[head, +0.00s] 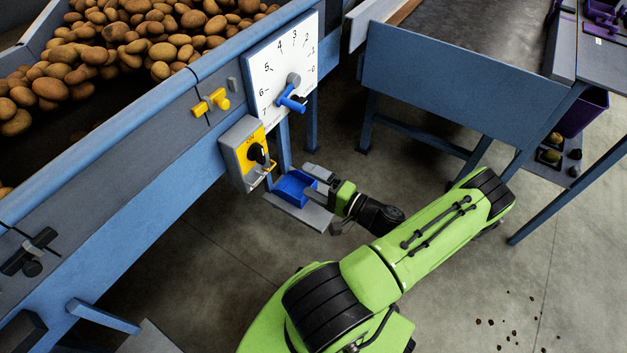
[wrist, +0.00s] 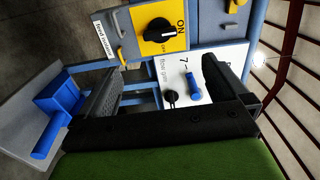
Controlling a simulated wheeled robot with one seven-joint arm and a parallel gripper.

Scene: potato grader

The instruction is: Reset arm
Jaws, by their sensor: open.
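My arm is green and black and reaches from the bottom of the head view toward the grader.
A blue hopper (head: 150,118) full of potatoes (head: 130,35) fills the upper left. Floor (head: 490,290) at lower right is open, with small crumbs.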

